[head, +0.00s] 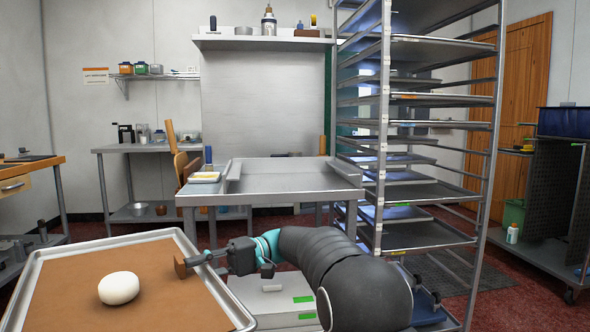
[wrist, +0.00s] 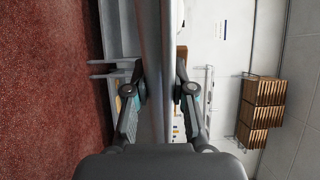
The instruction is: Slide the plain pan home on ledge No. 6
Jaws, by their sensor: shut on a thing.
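A metal pan (head: 188,245) with a raised rim fills the lower left of the head view. A brown sheet lines it, and one white dough ball (head: 119,288) sits on the sheet. My gripper (head: 198,260) is at the pan's right rim. In the wrist view my gripper (wrist: 158,88) is shut on the rim, a grey bar (wrist: 152,40) running between the two fingers. The tall rack (head: 383,110) stands right of centre with several pans on its ledges. I cannot read ledge numbers, so I cannot tell which ledge is No. 6.
A steel table (head: 290,178) stands left of the rack, with a small tray (head: 205,177) at its left end. A light box (head: 272,300) lies low beside my arm. A dark wheeled cart (head: 545,190) stands at the far right. Red floor shows between them.

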